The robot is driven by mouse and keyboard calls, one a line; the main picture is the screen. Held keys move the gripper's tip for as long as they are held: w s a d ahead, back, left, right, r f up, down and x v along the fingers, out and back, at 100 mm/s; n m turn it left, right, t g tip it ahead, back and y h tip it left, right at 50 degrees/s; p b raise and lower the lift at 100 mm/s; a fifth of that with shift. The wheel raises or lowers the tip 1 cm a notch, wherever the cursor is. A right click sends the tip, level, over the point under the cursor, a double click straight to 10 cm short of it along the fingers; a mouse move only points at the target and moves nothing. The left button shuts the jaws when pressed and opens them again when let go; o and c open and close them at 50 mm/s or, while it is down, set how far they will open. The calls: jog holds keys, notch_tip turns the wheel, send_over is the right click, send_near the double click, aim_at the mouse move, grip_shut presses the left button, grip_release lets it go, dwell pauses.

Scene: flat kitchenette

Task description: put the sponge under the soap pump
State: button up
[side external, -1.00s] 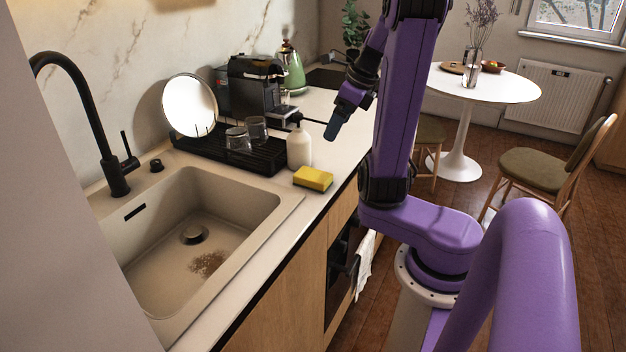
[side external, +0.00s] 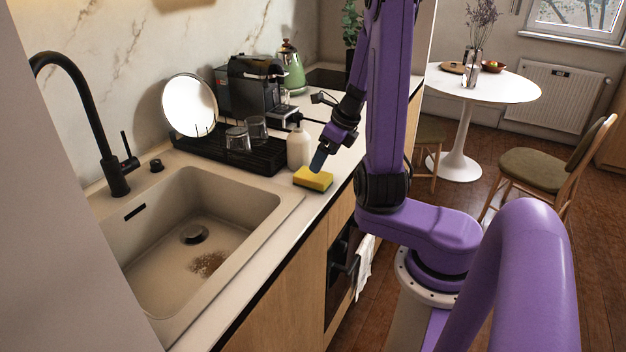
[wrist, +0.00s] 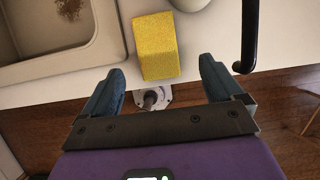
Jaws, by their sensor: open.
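A yellow sponge (side external: 313,178) with a darker underside lies flat on the counter near its front edge, to the right of the sink. The white soap pump (side external: 299,146) with a black top stands upright just behind it. My gripper (side external: 318,162) is above the sponge at its right end, fingers angled down. In the wrist view the sponge (wrist: 156,46) lies ahead of the two blue fingertips, roughly centred between them. My gripper (wrist: 162,84) is open and empty. Whether a fingertip touches the sponge cannot be told.
The sink (side external: 200,243) is left of the sponge. A black drying rack (side external: 220,152) with glasses and a round white plate (side external: 190,105) stands behind the pump. A coffee machine (side external: 258,88) and green kettle (side external: 291,68) are further back.

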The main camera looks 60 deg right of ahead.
aim_at(318, 176)
jog(key=shift+a+x, duration=0.2)
jog(key=shift+x, duration=2.85)
jog(key=shift+s, duration=0.1)
jog(key=c, duration=1.2)
jog(key=shift+r, duration=0.1)
